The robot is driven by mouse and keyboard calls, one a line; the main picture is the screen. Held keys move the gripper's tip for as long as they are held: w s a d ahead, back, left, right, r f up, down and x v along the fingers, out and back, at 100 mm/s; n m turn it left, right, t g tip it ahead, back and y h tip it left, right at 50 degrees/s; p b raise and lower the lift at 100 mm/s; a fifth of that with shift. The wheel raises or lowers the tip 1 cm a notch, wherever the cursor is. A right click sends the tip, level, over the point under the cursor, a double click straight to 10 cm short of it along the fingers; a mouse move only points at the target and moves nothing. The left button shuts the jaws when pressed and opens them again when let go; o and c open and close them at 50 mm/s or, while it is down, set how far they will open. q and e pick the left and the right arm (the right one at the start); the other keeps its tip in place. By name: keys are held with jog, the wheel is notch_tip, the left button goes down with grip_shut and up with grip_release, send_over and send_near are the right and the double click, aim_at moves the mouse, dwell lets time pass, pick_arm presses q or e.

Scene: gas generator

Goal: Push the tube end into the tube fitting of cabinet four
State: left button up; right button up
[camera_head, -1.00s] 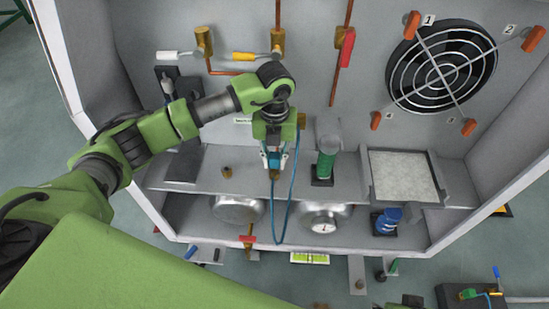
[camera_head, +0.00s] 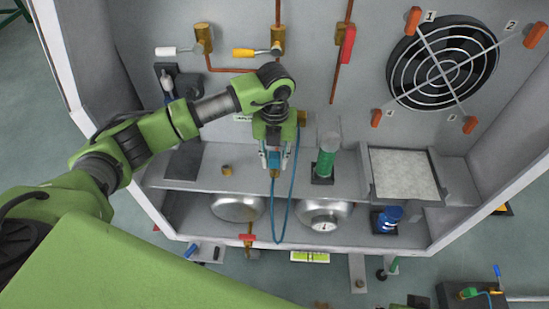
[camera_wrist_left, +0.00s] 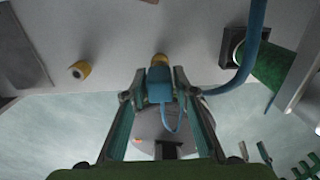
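My left gripper (camera_head: 274,160) points down at the shelf inside the open grey cabinet. In the left wrist view its fingers (camera_wrist_left: 160,84) are closed around the blue tube end (camera_wrist_left: 160,90). A brass fitting (camera_wrist_left: 160,60) shows just beyond the fingertips, in line with the tube end. I cannot tell whether they touch or how deep the tube end sits. The blue tube (camera_head: 279,238) hangs in a loop in front of the shelf, and its upper part (camera_wrist_left: 252,50) shows beside the gripper. My right gripper is not identifiable in these views.
Another brass fitting (camera_head: 227,170) stands to the left on the shelf (camera_head: 205,178). A green cylinder (camera_head: 325,163) stands close to the right. A filter panel (camera_head: 402,175) and blue valve (camera_head: 388,219) are farther right. Round metal vessels (camera_head: 325,216) sit below.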

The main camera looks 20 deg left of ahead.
pick_arm(q)
jog(key=shift+o, duration=0.6)
jog(key=shift+r, duration=0.15)
notch_tip(320, 180, up, 7)
jog(key=shift+r, duration=0.1)
dwell(0.3)
